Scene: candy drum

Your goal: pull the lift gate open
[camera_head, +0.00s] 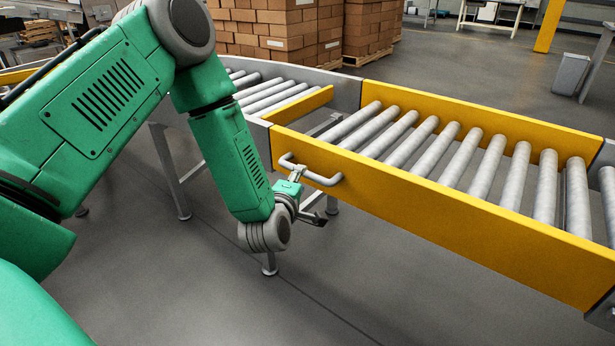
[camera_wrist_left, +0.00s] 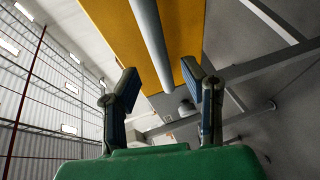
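The lift gate (camera_head: 440,213) is a roller conveyor section with yellow side panels, lying level in the head view. A grey bar handle (camera_head: 318,178) sticks out from its near panel, close to the left end. My left gripper (camera_head: 308,196) is just below and in front of the handle, with its fingers spread. In the left wrist view, the open left gripper (camera_wrist_left: 160,76) has a grey bar (camera_wrist_left: 148,30), apparently the handle, between and beyond its fingertips, against the yellow panel (camera_wrist_left: 105,15). I cannot tell whether a finger touches it. My right gripper is out of view.
A fixed roller conveyor (camera_head: 272,93) with a grey frame adjoins the gate's left end. Its metal legs (camera_head: 172,180) stand near my left arm. Stacked cardboard boxes (camera_head: 280,30) are behind. The floor (camera_head: 400,300) in front of the gate is clear.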

